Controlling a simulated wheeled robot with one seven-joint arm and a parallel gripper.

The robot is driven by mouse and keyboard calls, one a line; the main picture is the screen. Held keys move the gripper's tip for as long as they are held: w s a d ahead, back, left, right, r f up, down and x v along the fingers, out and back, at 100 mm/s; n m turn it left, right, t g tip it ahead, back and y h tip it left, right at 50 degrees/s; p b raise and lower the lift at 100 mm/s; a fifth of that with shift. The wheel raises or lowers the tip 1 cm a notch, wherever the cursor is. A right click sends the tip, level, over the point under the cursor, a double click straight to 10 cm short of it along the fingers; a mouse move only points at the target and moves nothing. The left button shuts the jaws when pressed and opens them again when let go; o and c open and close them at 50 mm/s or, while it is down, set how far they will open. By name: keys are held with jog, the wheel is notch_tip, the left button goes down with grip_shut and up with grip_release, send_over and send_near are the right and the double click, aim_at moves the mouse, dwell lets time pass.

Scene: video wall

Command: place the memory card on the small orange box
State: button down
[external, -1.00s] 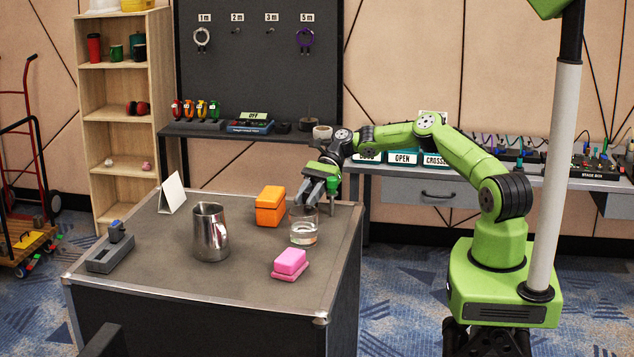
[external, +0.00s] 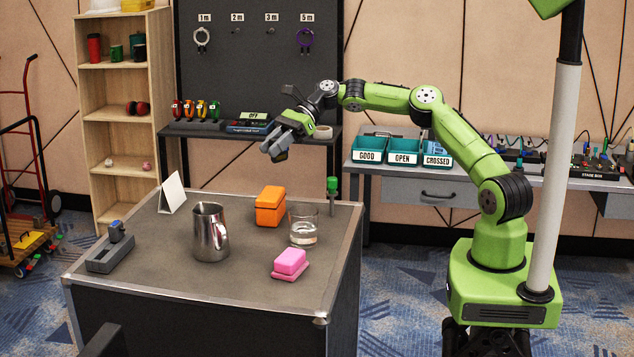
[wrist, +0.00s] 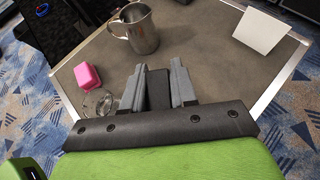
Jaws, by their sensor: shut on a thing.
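The small orange box (external: 270,206) stands on the table near its back edge in the external view; I cannot see it in the wrist view. My gripper (external: 270,151) is raised above and behind the box, clear of the table. In the wrist view my gripper (wrist: 157,88) is shut on a flat dark piece, apparently the memory card (wrist: 157,90), between its two grey fingers.
A glass (external: 303,228) stands just right of the box, with a pink box (external: 290,262) in front. A metal jug (external: 210,235) is to the left. A white folded card (external: 172,194) and a green-capped item (external: 332,190) are near the back edge.

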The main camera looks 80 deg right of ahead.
aim_at(265, 194)
jog(key=shift+m+t+h, duration=0.4)
jog(key=shift+m+t, duration=0.1)
jog(key=shift+m, duration=0.1)
jog(key=f, duration=0.2)
jog(key=w+a+f, duration=0.1)
jog(key=f, duration=0.2)
jog(key=w+a+f+b, duration=0.1)
jog(key=f, duration=0.2)
jog(key=c, duration=0.9)
grip_release()
jog(key=shift+d, duration=0.1)
